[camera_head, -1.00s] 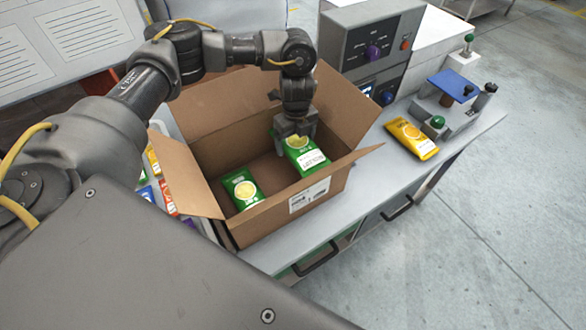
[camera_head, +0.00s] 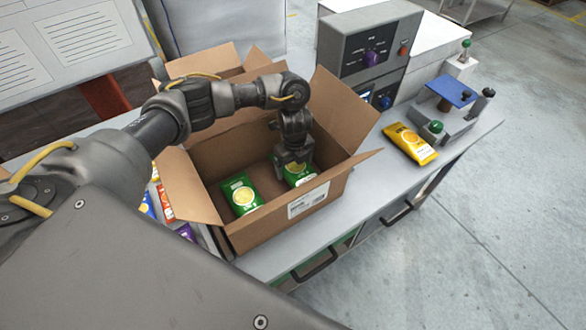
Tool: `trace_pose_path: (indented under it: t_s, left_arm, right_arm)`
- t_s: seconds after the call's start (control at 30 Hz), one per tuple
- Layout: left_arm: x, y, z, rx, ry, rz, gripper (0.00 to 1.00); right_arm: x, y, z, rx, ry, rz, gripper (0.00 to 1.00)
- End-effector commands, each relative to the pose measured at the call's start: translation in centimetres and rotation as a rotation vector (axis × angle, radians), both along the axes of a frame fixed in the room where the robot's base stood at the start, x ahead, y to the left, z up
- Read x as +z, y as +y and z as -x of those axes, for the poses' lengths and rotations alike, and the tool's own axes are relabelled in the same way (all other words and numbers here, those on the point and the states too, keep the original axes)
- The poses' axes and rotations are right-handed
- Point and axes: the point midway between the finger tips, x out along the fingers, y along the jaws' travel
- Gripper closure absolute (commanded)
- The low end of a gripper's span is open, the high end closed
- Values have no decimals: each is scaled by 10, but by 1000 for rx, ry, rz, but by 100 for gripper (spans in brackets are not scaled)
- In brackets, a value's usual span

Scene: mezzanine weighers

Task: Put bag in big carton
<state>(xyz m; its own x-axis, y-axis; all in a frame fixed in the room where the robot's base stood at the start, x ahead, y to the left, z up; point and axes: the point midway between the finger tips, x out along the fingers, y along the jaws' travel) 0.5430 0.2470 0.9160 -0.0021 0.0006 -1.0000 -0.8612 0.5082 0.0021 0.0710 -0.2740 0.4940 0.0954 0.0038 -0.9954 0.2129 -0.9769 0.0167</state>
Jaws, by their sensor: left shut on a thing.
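The big carton (camera_head: 250,235) stands open on the worktop with its flaps spread. My left gripper (camera_head: 294,166) reaches down inside it, shut on a green bag (camera_head: 300,178) with a yellow round print. That bag is low in the right part of the carton, partly hidden by the gripper and the front wall; I cannot tell if it touches the bottom. Another green bag (camera_head: 241,194) lies in the left part of the carton. A yellow bag (camera_head: 409,143) lies on the worktop right of the carton. My right gripper is not in view.
A grey control box (camera_head: 365,45) with knobs stands behind the carton. A small device with a blue plate (camera_head: 449,88) is at the right. Several coloured bags, one of them red (camera_head: 165,203), lie left of the carton. Worktop (camera_head: 375,185) beside the yellow bag is clear.

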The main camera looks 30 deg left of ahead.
Motion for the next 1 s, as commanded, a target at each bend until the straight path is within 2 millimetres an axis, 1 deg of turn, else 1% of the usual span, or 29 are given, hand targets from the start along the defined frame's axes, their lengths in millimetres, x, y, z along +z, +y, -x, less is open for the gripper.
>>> trace_pose_path:
  t_s: [0.03,0.13,0.53,0.57,0.67,0.87,1.0]
  left_arm:
    - [-11,-1,0,3,2,3,44]
    - [-20,-1,0,3,0,1,44]
    - [-25,1,0,1,-1,1,44]
    - [-25,1,0,1,-1,1,13]
    - [-24,0,0,1,-1,1,0]
    - [-24,1,0,1,-1,1,0]
    - [-14,1,-2,0,-5,-1,0]
  right_arm:
    - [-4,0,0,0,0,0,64]
    - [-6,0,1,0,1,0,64]
    - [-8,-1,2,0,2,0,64]
    - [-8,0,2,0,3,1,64]
    - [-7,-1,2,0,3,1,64]
    - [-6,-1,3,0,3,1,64]
    - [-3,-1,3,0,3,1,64]
